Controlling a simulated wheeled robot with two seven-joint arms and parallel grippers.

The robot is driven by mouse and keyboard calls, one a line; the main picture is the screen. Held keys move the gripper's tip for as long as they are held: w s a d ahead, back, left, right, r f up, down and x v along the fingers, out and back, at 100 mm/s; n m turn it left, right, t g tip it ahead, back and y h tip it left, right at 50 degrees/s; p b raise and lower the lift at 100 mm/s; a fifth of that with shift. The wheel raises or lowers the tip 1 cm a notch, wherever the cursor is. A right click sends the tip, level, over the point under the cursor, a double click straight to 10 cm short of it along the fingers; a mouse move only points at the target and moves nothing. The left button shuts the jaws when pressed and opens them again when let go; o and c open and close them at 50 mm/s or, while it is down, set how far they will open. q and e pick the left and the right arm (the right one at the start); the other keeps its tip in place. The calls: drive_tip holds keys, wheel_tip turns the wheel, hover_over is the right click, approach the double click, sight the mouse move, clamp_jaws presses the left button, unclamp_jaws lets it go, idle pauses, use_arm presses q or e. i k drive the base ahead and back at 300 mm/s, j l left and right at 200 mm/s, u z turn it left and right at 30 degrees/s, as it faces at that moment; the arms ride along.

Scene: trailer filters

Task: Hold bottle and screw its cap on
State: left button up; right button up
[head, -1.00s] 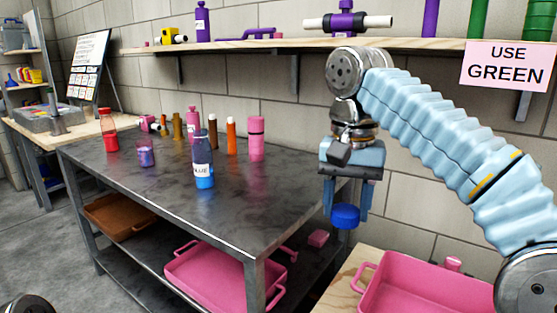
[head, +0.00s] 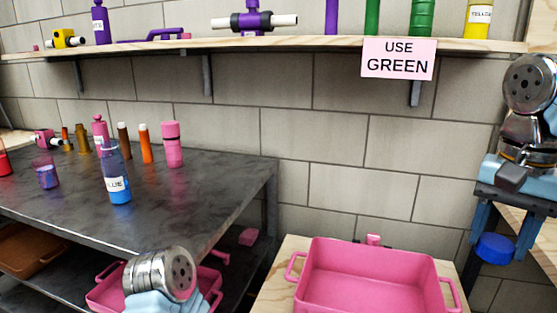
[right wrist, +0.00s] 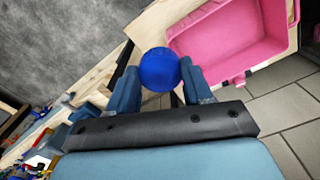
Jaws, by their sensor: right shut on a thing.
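My right gripper (head: 497,245) is at the right edge of the head view. It is shut on a round blue cap (head: 495,249), held in the air right of the pink tray. The right wrist view shows the cap (right wrist: 159,70) between the two fingers. A clear bottle with blue contents and a label reading "BLUE" (head: 117,184) stands upright on the dark metal table (head: 190,205), well left of the right gripper. Part of my left arm shows at the bottom of the head view, but its gripper fingers are out of view.
A pink tray (head: 375,243) sits on a wooden stand in the middle. Several bottles, a pink one (head: 172,145) among them, stand behind the blue bottle. A pink sign (head: 398,60) reads "USE GREEN" on the wall shelf (head: 300,44). The table's front right is clear.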

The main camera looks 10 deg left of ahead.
sight(113, 164)
drive_tip(key=k+j, duration=0.75)
